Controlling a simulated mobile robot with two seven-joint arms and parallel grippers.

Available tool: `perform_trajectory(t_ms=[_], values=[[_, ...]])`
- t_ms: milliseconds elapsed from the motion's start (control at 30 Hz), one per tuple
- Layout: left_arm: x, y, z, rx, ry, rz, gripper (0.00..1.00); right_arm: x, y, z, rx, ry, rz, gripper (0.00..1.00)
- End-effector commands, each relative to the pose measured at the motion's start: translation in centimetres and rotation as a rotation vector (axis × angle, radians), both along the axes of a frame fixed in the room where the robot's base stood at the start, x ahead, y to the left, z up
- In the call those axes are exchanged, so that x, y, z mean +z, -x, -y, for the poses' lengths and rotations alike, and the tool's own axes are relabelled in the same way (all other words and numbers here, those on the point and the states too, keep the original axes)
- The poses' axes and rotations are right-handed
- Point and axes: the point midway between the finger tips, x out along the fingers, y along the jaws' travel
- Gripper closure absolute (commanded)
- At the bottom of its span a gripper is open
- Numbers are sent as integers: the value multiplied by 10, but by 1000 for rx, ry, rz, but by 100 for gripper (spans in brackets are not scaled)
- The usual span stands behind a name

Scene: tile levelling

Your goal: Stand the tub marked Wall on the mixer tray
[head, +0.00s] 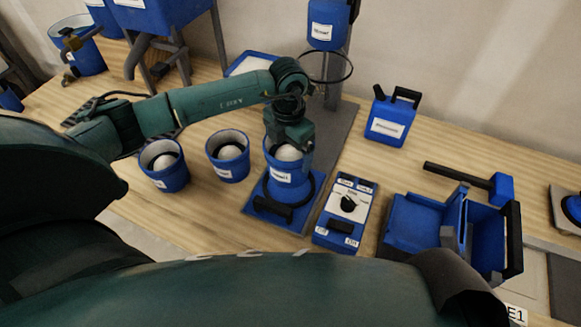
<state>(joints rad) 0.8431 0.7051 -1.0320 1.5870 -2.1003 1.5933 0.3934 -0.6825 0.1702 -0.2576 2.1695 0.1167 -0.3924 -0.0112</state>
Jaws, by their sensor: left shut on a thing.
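My left gripper (291,141) is shut on a blue tub (283,176) with a white label and something pale inside. The label's words are too small to read. The tub is upright over a blue square tray (258,208), which I take for the mixer tray, with a black ring and black block on it. The tub's base is at the ring; I cannot tell whether it touches the tray. My right gripper is not in view.
Two more labelled blue tubs, one (165,178) and another (228,170), stand to the left. A control box (343,212) with a knob is right of the tray. A blue can (388,122), open blue box (415,220) and mallet (501,188) lie further right.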

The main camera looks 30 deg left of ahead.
Motion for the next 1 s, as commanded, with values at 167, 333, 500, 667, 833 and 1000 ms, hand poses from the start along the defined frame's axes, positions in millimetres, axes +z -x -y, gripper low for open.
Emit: perform_trajectory(t_ms=[167,333,500,667,833,1000], values=[[-19,-1,0,0,2,5,59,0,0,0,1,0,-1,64],[-30,-1,1,-2,2,5,59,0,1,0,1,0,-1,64],[-52,-1,0,-1,1,2,59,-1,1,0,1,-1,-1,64],[-60,-2,0,-3,2,6,59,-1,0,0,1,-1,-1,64],[-60,-2,0,-3,1,7,59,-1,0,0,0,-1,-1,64],[-64,0,0,-3,0,2,4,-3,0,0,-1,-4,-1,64]])
